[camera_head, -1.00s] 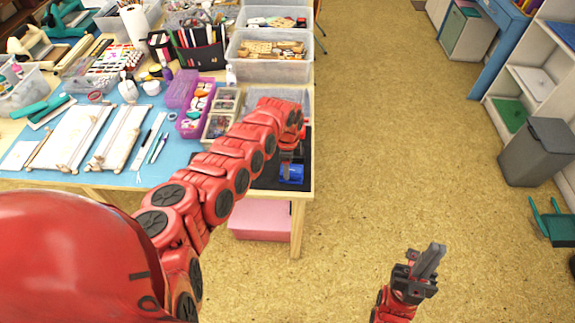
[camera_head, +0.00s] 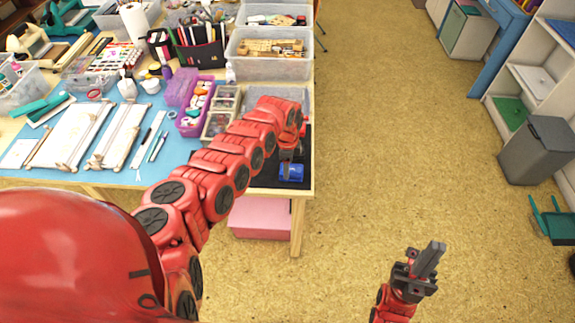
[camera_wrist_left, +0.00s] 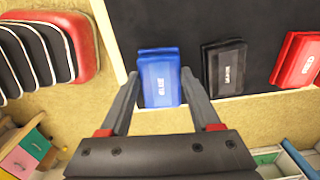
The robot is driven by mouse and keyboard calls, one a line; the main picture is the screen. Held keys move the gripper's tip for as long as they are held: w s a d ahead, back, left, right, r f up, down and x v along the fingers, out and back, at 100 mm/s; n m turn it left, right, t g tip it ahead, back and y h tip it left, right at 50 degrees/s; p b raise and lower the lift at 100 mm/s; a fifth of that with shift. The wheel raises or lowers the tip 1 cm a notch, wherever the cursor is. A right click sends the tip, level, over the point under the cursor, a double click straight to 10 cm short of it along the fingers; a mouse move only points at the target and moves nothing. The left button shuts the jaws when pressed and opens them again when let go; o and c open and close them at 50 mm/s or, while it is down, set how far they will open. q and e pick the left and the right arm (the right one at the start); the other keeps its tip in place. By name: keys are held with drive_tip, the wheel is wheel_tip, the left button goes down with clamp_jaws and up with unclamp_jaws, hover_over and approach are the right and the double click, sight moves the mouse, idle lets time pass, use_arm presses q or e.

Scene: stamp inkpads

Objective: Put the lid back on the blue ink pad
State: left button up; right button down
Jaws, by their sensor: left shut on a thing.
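The blue ink pad's lid (camera_wrist_left: 161,84), marked with its name, lies between the fingers of my left gripper (camera_wrist_left: 160,76) in the left wrist view. The left gripper is shut on it. A second blue edge (camera_wrist_left: 158,50), likely the pad's base, shows just behind the lid; I cannot tell whether the two touch. In the head view the blue thing (camera_head: 291,173) is at the table's front right corner, below my left gripper (camera_head: 288,158), partly hidden by it. My right gripper (camera_head: 429,261) is empty over the floor, its fingers close together.
A black pad (camera_wrist_left: 226,68) and a red pad (camera_wrist_left: 298,60) lie to the right on a dark mat (camera_wrist_left: 250,20) in the left wrist view. The table edge runs close by. Bins and craft tools crowd the table's back. A pink box (camera_head: 260,217) stands beneath.

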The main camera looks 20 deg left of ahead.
use_arm(q)
drive_tip(key=shift+f+b, duration=0.45)
drive_tip(key=shift+f, duration=0.1)
idle(1.7)
drive_tip(key=o, duration=1.4)
drive_tip(key=shift+r+p, duration=3)
drive_tip(key=shift+r, duration=0.55)
clamp_jaws()
